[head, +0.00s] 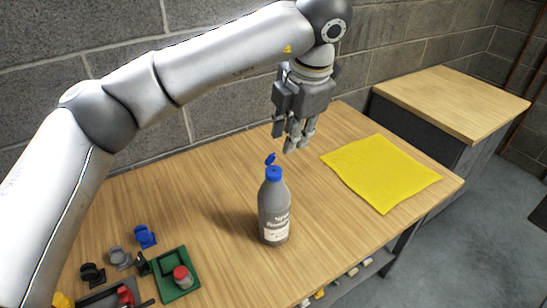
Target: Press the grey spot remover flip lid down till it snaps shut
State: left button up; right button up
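A grey spot remover bottle (274,212) with a pale label stands upright near the middle of the wooden table. Its blue cap (274,173) has a small blue flip lid (270,159) that stands up, open, at the cap's back-left edge. My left gripper (292,145) points down above the table, behind and slightly right of the bottle, apart from the lid. Its fingers look close together, but I cannot tell whether they are open or shut. Nothing shows held in them. My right gripper is not in view.
A yellow cloth (382,172) lies at the table's right. A green tray (176,275) with a small red-capped jar (182,277) and several small coloured parts are at front left. A wooden-topped cabinet (452,100) stands back right. A block wall (215,115) bounds the back.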

aim_at(270, 159)
pick_arm(q)
jog(key=shift+t+y, duration=0.3)
jog(key=shift+y, duration=0.1)
jog(key=x, duration=0.3)
jog(key=a+p+x, duration=0.1)
jog(key=x, duration=0.2)
jog(key=w+x, duration=0.1)
jog(key=x, duration=0.3)
jog(key=shift+a+r, duration=0.35)
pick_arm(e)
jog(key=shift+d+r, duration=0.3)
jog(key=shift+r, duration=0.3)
pick_arm(q)
jog(key=shift+c, duration=0.4)
grip_shut()
